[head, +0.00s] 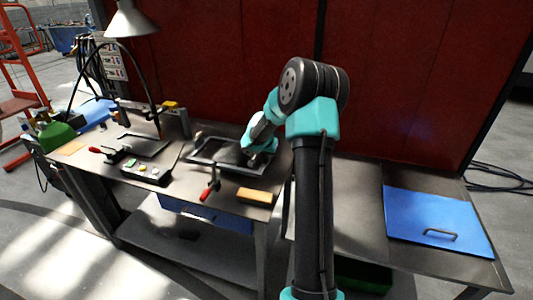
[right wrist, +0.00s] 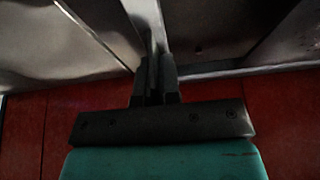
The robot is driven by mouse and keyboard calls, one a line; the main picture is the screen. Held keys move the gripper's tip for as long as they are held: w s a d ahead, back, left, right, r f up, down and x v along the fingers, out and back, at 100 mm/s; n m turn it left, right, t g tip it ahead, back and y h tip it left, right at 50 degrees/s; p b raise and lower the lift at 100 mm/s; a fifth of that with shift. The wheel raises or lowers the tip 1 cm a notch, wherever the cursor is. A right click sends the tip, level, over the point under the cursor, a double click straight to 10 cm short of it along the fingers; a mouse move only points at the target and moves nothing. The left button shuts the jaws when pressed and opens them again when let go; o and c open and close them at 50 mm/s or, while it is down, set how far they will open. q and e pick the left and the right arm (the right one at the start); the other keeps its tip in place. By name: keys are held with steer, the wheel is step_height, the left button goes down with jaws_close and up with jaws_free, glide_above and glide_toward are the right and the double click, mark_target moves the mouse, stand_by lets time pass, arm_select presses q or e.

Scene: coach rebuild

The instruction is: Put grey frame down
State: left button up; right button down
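The grey frame (head: 200,161), a dark rectangular outline, is at the right end of the left workbench, level or nearly so. My right gripper (head: 257,154) reaches down to its far right part. In the right wrist view my right gripper's fingers (right wrist: 154,82) are close together on a grey bar (right wrist: 146,18) of the frame. Another bar runs off to the right there. I cannot tell whether the frame touches the bench or hangs just above it. My left gripper is not in view.
A red-handled clamp (head: 210,189) and a wooden block (head: 255,196) are at the bench's front edge. A button box (head: 147,173) and another red-handled clamp (head: 100,151) lie left. A blue panel with a handle (head: 425,212) lies on the right table. A lamp (head: 130,20) hangs above.

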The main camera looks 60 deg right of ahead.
mark_target(266, 161)
steer(key=shift+f, duration=1.9)
steer(key=c, duration=1.7)
jaws_free()
steer(key=shift+f, duration=0.1)
steer(key=o, duration=0.4)
steer(key=v, duration=1.2)
steer(key=shift+s, duration=0.1)
steer(key=shift+a, duration=0.1)
